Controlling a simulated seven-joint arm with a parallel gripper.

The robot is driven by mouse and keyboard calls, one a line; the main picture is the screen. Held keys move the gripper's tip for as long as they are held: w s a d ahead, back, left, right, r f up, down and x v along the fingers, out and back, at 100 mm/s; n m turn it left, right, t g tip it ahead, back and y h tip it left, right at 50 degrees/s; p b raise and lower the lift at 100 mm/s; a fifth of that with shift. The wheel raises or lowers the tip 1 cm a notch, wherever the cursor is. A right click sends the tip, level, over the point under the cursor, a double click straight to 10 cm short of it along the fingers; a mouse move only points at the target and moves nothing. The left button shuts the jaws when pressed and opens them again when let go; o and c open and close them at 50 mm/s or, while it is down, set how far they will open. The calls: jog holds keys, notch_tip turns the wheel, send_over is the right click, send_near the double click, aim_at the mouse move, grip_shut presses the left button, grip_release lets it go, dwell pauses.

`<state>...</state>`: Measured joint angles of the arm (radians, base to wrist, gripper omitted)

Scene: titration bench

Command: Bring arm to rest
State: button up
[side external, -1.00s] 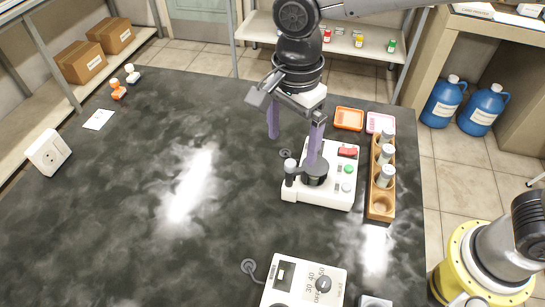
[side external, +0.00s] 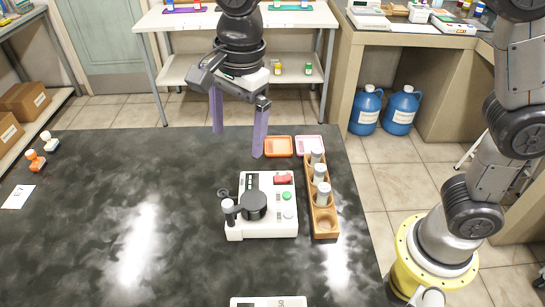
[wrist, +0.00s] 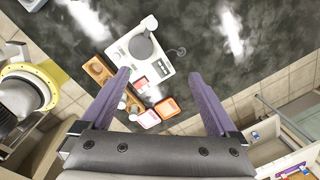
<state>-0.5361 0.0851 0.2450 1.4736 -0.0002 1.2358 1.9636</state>
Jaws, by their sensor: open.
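My gripper (side external: 240,128) is in the side view, raised above the far part of the dark bench, with its two purple fingers spread and nothing between them. In the wrist view the open fingers (wrist: 163,100) frame the bench and the floor edge. The white titration device (side external: 268,222) with a dark round plate, a red switch and a green button stands on the bench, nearer the camera than the gripper. It also shows in the wrist view (wrist: 155,72). The gripper is apart from it.
An orange tray (side external: 278,147) and a pink tray (side external: 309,145) lie behind. Orange and white stamps (side external: 36,160) sit far left. The left bench middle is clear. Blue jugs (side external: 366,110) stand on the floor.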

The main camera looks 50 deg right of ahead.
jog(key=s+d+r+t, duration=0.1)
jog(key=s+d+r, duration=0.15)
jog(key=d, duration=0.25)
jog(key=s+d+r+n+t, duration=0.1)
jog(key=s+d+r, duration=0.15)
jog(key=d, duration=0.25)
jog(key=s+d+r+t, duration=0.1)
jog(key=s+d, duration=0.2)
jog(key=d, duration=0.2)
jog(key=s+d+f+n, duration=0.3)
jog(key=s+f+n, duration=0.1)
jog(key=n, duration=0.3)
jog(key=s+d+f+n+t, duration=0.1)
jog(key=s+d+f+n, duration=0.2)
jog(key=s+n, duration=0.4)
jog(key=shift+f+n+t+h, duration=0.3)
jog(key=shift+f+n, duration=0.2)
jog(key=shift+n, duration=0.2)
